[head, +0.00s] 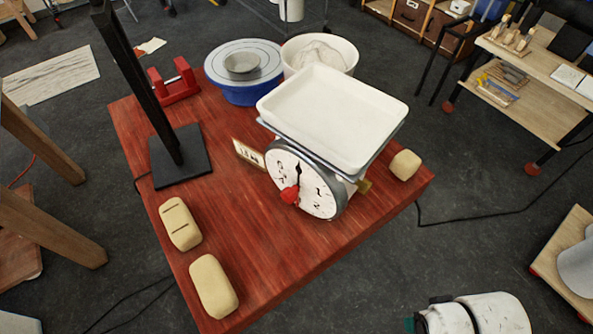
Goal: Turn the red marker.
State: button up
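The red marker (290,195) is a small red pointer piece on the front dial of a kitchen scale. It sits at the lower left of the dial face (318,202), near a black needle that points up. The scale carries a wide white tray (333,116) and stands on a red wooden table (255,258). A white and black rounded part at the bottom right edge looks like my arm. My gripper's fingers do not show in the head view.
Dough-coloured blocks lie at the table's left front (213,287), behind that one (180,224) and right of the scale (405,165). A small card (249,153) stands left of the dial. A black post (180,155), a blue turntable (245,90) and a white bowl (345,50) stand farther back.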

aim_at(290, 194)
jog(key=j, duration=0.7)
jog(key=k+j, duration=0.1)
jog(key=j, duration=0.6)
